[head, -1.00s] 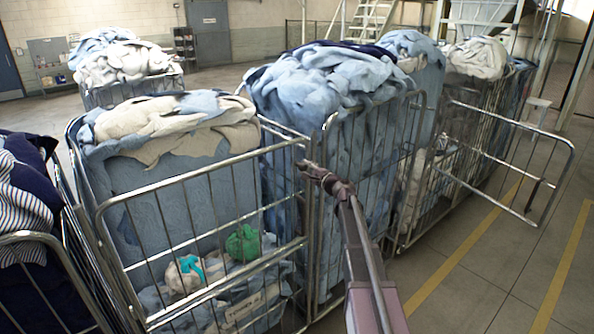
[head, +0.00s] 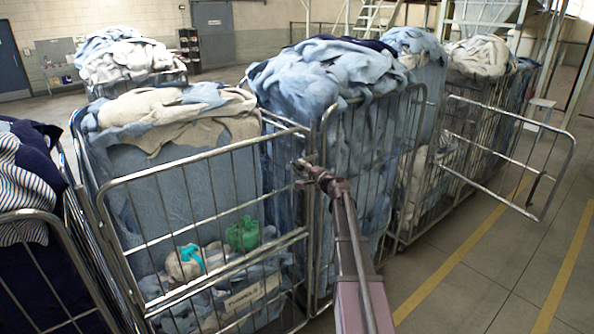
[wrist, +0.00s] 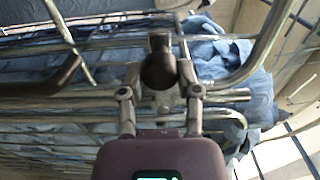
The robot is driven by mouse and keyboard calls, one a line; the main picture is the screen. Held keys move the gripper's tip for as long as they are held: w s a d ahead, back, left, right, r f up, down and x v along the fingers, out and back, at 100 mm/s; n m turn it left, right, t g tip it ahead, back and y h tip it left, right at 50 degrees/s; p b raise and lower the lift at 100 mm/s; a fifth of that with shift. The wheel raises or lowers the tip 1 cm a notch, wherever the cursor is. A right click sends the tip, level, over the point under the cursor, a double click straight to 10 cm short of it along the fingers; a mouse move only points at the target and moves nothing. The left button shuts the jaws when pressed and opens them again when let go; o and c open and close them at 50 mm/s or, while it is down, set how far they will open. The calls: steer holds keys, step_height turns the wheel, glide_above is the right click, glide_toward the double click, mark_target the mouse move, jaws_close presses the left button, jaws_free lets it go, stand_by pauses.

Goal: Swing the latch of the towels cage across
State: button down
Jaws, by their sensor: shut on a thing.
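The towels cage (head: 205,170) is the wire cage in front, with blue and cream cloths and a small blurred sign (head: 250,293) low on its front. My gripper (head: 308,172) is at the right edge of its front gate, beside the neighbouring cage. In the wrist view, my gripper (wrist: 160,75) is shut on a dark, knob-like piece, apparently the latch (wrist: 158,66), in front of the metal bars. The fingers hide part of the latch, and I cannot tell how far across it sits.
A second cage (head: 345,150) heaped with blue cloths stands close on the right. Beyond it, an open gate (head: 510,155) sticks out over the floor. A cage of dark and striped cloths (head: 35,215) crowds the left. Floor with yellow lines (head: 470,250) is clear at right.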

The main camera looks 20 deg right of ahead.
steer(key=shift+s+a+f, duration=0.15)
steer(key=shift+s, duration=0.05)
steer(key=shift+c, duration=1.5)
jaws_free()
steer(key=shift+w, duration=0.1)
steer(key=shift+s+d, duration=0.2)
steer(key=v, duration=1.1)
steer(key=shift+s, duration=0.3)
